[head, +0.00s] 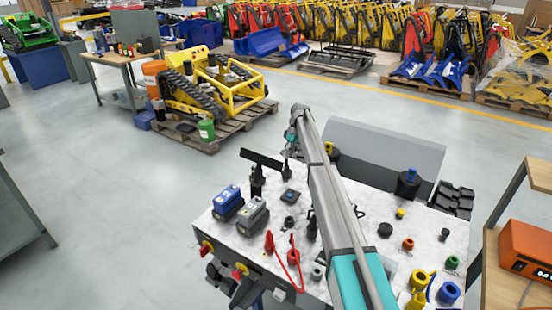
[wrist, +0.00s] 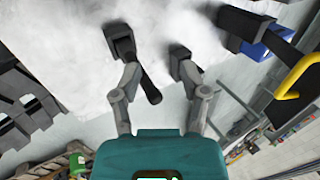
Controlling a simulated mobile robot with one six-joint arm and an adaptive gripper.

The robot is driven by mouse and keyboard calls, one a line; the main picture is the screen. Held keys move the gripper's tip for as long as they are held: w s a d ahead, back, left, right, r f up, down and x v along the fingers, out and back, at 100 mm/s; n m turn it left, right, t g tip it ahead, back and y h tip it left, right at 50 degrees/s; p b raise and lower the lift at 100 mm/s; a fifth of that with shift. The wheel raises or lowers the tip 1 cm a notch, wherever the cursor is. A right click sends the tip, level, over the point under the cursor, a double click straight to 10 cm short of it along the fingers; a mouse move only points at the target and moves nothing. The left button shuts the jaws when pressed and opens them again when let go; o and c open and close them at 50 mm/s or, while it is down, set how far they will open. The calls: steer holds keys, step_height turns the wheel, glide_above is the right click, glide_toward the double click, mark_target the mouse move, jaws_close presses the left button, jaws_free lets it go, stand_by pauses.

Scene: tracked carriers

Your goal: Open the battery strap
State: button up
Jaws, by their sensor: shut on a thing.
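The battery strap appears to be the dark flat bar (head: 262,159) standing above the left back of the work surface in the head view, beside a dark post (head: 257,183). My gripper (head: 289,154) is at the bar's right end, partly hidden by my arm. In the wrist view my gripper (wrist: 153,52) has its two fingers apart, with a dark bar (wrist: 149,86) between them, closer to the left finger. Where the fingers touch it is hard to see. A blue-topped battery (head: 227,201) and a grey one (head: 253,215) stand in front of the post.
The light work surface (head: 233,250) also carries red cables (head: 270,243), knobs and caps, and a dark track piece (head: 452,200). A grey panel (head: 378,150) rises behind. A yellow tracked carrier (head: 205,83) sits on a pallet further back. Open floor lies left.

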mark_target(286, 166)
steer(key=f, duration=0.1)
steer(key=w+a+f, duration=0.1)
steer(key=a+f, duration=0.1)
steer(key=f, duration=0.1)
steer(key=shift+w+a, duration=0.2)
steer(key=shift+w, duration=0.2)
steer(key=s+a+r, duration=0.1)
steer(key=s+r, duration=0.2)
steer(key=s, duration=0.2)
steer(key=shift+w+d+f+b, duration=0.35)
steer(key=shift+w+f+b, duration=0.25)
steer(key=shift+w, duration=0.2)
steer(key=shift+w+d+f+b, duration=0.4)
steer(key=shift+w+f+b, duration=0.15)
steer(key=shift+w, duration=0.25)
steer(key=shift+w+d+f+b, duration=0.35)
steer(key=shift+w+f+b, duration=0.15)
steer(key=shift+w+f, duration=0.25)
steer(key=shift+r, duration=0.1)
